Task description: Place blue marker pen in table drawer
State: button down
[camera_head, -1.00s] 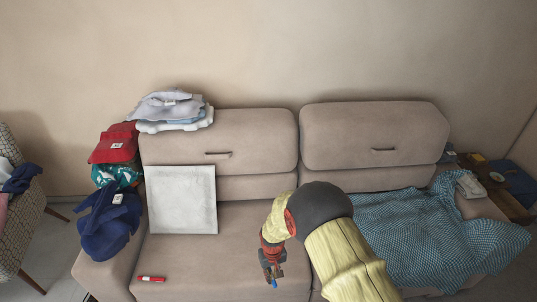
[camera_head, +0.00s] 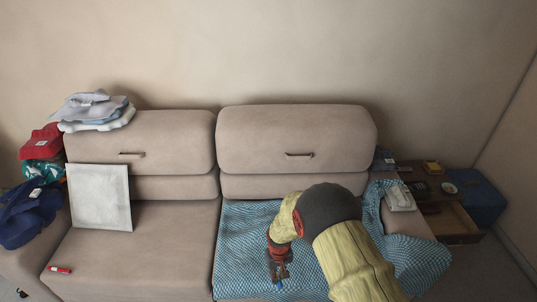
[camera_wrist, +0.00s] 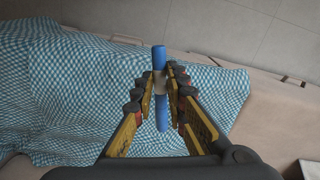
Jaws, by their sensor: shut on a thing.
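My gripper (camera_head: 279,270) is low over the sofa's right seat in the head view. It is shut on the blue marker pen (camera_wrist: 159,58). In the wrist view the pen stands lengthwise between the yellow-padded fingers of my gripper (camera_wrist: 160,84), sticking out at both ends, with a pale band at its middle. In the head view only a small blue tip of the pen (camera_head: 279,285) shows below the fingers. The wooden side table (camera_head: 444,186) is at the right, beyond the sofa arm. Its drawer (camera_head: 452,223) appears pulled open toward the front; its inside is partly visible.
A blue checked blanket (camera_head: 238,240) covers the right seat and hangs near the sofa arm (camera_head: 408,222). A tissue-like box (camera_head: 400,198) sits on that arm. A blue box (camera_head: 483,200) stands right of the table. A red marker (camera_head: 60,269) lies on the left seat.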

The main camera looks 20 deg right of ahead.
aim_at(437, 226)
jog(key=k+l, duration=0.1)
jog(key=l, duration=1.2)
jog(key=k+l, duration=0.15)
jog(key=l, duration=1.15)
jog(key=i+l, duration=0.1)
jog(key=l, duration=0.35)
jog(key=i+l, duration=0.1)
jog(key=l, duration=0.4)
jog(key=i+l, duration=0.15)
jog(key=l, duration=0.3)
jog(key=i+l, duration=0.1)
jog(key=l, duration=0.35)
jog(key=i+l, duration=0.1)
jog(key=l, duration=0.35)
jog(key=i+l, duration=0.3)
